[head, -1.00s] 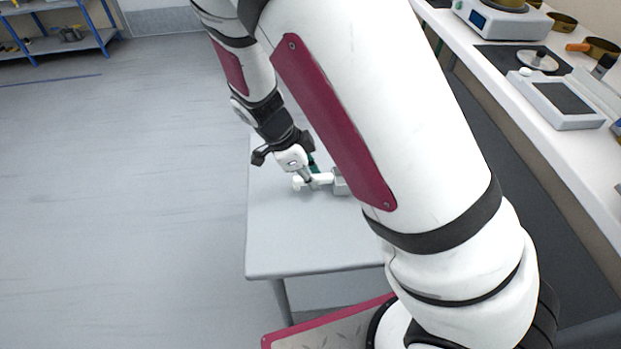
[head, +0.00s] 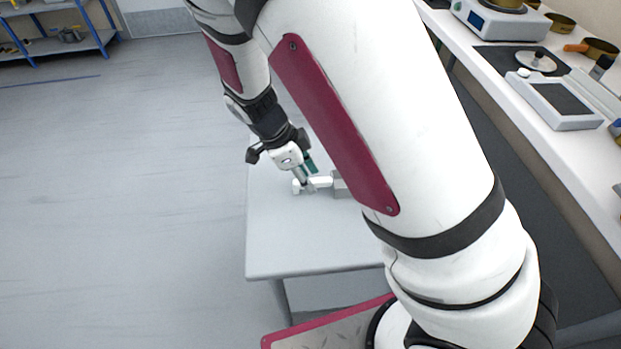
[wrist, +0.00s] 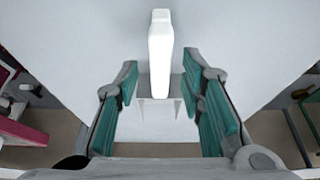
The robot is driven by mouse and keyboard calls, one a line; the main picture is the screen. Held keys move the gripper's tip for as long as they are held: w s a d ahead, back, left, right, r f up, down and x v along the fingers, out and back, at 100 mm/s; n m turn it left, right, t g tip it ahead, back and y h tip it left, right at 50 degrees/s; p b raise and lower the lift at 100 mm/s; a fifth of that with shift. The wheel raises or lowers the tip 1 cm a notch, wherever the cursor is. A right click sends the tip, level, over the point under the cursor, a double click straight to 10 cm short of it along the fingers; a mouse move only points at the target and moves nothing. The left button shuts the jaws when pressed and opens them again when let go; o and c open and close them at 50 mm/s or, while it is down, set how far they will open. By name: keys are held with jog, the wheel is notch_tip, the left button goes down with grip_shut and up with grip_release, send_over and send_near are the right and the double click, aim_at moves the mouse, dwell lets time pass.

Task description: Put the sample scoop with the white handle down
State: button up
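The sample scoop lies on the grey table (head: 275,245), with its white handle (head: 321,182) toward the left and a grey part (head: 340,187) partly hidden behind my arm. In the wrist view the white handle (wrist: 160,50) runs down the middle, with a grey part (wrist: 160,112) below it. My gripper (head: 306,170) is just above the handle's end. In the wrist view my gripper (wrist: 162,88) is open, its teal-padded fingers spread on both sides of the scoop with gaps, touching nothing visible.
A white bench (head: 535,115) on the right carries a scale (head: 500,20), a flat device with a dark plate (head: 560,98) and several pans. A blue shelf (head: 65,45) stands far left. The table's front part is bare. My arm hides much of the table's right side.

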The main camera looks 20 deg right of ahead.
jog(key=s+p+v, duration=0.1)
jog(key=p+v, duration=0.1)
jog(key=v, duration=0.8)
jog(key=s+d+r+n+y, duration=0.4)
jog(key=s+d+r+n, duration=0.2)
jog(key=s+r+n, duration=0.55)
jog(key=s+d+r+n+t, duration=0.1)
jog(key=s+r+n, duration=0.2)
jog(key=s, duration=0.4)
jog(key=s+d+r+n+t, duration=0.1)
jog(key=s+d+r+n, duration=0.1)
jog(key=s+n, duration=0.3)
jog(key=shift+s+r+n+t+y, duration=0.3)
jog(key=shift+s+r+n, duration=0.1)
jog(key=shift+s, duration=0.7)
notch_tip(320, 180, up, 13)
jog(key=t+p, duration=0.2)
jog(key=p, duration=0.9)
jog(key=shift+d, duration=0.25)
